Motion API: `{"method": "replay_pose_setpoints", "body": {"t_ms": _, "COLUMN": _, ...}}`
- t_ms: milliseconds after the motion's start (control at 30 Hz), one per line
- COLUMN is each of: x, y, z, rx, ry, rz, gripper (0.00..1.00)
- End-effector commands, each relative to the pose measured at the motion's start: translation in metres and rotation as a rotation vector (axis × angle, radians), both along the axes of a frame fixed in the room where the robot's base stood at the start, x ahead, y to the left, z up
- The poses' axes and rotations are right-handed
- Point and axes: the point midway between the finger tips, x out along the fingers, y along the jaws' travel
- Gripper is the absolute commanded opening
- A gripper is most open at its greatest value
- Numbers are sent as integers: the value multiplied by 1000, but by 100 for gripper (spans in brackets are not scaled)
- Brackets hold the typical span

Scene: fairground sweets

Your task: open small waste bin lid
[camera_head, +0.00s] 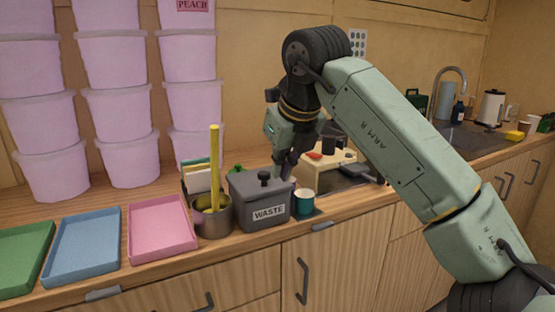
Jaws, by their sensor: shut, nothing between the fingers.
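The small waste bin (262,207) is a dark grey box with a white WASTE label on its front. It stands on the wooden counter, left of the picture's middle. Its lid (258,183) lies on top of the bin and has a dark knob (264,177). My gripper (287,175) points downward just right of the lid and behind the bin's right side. It is shut and holds nothing. Whether its fingertips touch the lid's edge cannot be told from this view.
A metal pot (213,218) with a yellow stick stands left of the bin. A teal cup (304,202) stands close at its right. Pink (162,229), blue (84,247) and green (22,258) trays lie further left. Stacked pink tubs (117,107) stand behind.

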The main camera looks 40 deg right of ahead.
Motion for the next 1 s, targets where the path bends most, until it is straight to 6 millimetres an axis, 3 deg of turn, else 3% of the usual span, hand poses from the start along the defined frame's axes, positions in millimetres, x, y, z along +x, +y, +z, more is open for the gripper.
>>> {"method": "replay_pose_setpoints", "body": {"t_ms": 200, "x": 20, "y": -5, "z": -34, "rx": 5, "ry": -1, "rz": 4, "gripper": 0}}
{"method": "replay_pose_setpoints", "body": {"t_ms": 400, "x": 30, "y": -8, "z": -53, "rx": 2, "ry": -1, "rz": 2, "gripper": 0}}
{"method": "replay_pose_setpoints", "body": {"t_ms": 1000, "x": 30, "y": -9, "z": -54, "rx": 0, "ry": -2, "rz": 2, "gripper": 0}}
